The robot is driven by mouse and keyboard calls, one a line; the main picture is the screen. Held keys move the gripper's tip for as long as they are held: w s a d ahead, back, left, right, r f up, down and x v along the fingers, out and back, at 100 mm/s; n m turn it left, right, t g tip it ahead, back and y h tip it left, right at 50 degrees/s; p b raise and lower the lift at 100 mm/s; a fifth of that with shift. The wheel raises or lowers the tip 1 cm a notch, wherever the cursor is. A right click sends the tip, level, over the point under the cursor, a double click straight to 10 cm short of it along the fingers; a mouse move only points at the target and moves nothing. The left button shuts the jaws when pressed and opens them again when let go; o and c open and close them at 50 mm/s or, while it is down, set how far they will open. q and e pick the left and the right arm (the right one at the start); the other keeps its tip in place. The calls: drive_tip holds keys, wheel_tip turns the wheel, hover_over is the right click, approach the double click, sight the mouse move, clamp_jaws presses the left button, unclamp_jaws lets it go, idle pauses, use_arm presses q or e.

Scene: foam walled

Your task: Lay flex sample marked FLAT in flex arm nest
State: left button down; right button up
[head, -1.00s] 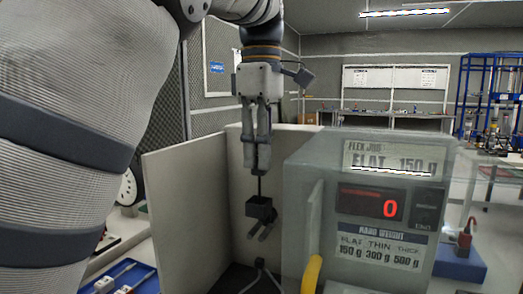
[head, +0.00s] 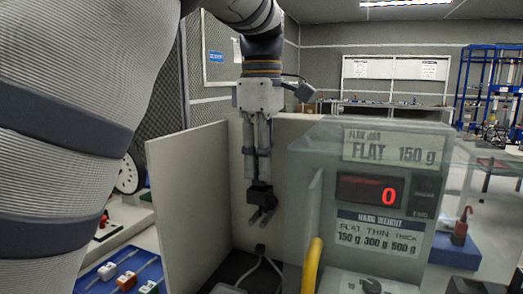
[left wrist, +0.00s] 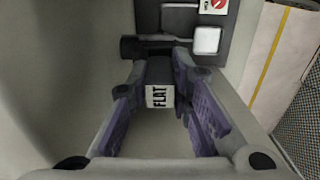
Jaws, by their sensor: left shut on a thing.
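My left gripper (head: 258,182) points down inside the walled booth, left of the grey flex rig (head: 385,200). It is shut on the flex sample. In the left wrist view, the sample is a dark block with a white FLAT label (left wrist: 159,96) between my purple-padded fingers (left wrist: 158,110). In the head view, a black forked piece (head: 260,197) with two prongs shows right below my fingertips. I cannot tell whether the sample touches it or which part is the nest. My right gripper is not in view.
A pale wall (head: 190,200) stands close to the left of my gripper, with another behind it. Dark base and cables (head: 258,262) lie below. The rig's red display (head: 370,192) reads 0. A yellow curved handle (head: 312,266) is at its front. A blue tray (head: 120,272) is outside, lower left.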

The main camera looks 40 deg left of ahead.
use_arm(q)
drive_tip(key=shift+f, duration=1.05)
drive_tip(key=c, duration=1.4)
unclamp_jaws()
drive_tip(key=shift+o, duration=0.2)
wheel_tip(320, 180, up, 11)
drive_tip(key=shift+r, duration=0.5)
